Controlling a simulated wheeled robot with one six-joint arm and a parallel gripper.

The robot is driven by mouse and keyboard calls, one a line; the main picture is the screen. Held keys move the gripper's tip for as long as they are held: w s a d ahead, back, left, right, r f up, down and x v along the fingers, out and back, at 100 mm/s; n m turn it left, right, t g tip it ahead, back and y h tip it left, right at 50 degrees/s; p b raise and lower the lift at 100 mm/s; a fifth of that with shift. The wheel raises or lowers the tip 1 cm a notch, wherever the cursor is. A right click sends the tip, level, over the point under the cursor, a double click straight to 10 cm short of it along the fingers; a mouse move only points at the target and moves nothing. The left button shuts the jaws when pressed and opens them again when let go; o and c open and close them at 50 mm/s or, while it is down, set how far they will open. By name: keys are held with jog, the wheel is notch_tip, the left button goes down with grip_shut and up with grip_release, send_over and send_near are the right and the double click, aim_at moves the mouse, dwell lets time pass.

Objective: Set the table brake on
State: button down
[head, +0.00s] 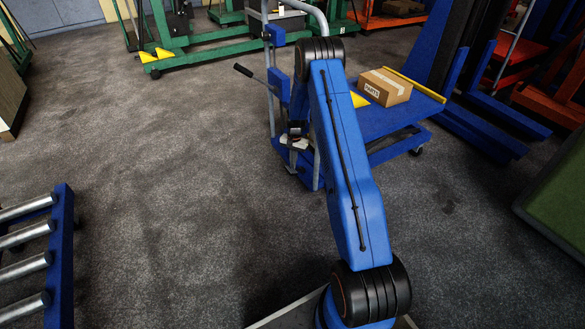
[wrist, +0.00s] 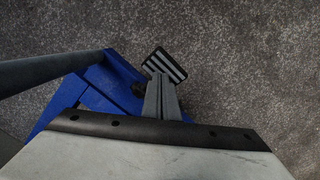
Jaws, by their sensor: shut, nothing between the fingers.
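The blue lift table (head: 395,122) stands beyond my arm in the head view, its platform to the right of the arm. In the wrist view, a black pedal with pale stripes (wrist: 167,63) sticks out beside the table's blue frame (wrist: 118,82), above dark floor. My gripper (wrist: 158,80) is shut and empty, its fingertips just below the pedal in the picture, overlapping its lower edge. I cannot tell whether they touch it. In the head view the arm hides much of the table's near end, and the pedal cannot be made out clearly.
A cardboard box (head: 385,87) sits on the platform. A lever with a black grip (head: 243,70) sticks out left of the table. A roller stand (head: 62,255) is at lower left, a green trolley (head: 190,52) at the back. The floor at left centre is clear.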

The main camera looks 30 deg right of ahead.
aim_at(295, 170)
jog(key=shift+f, duration=1.3)
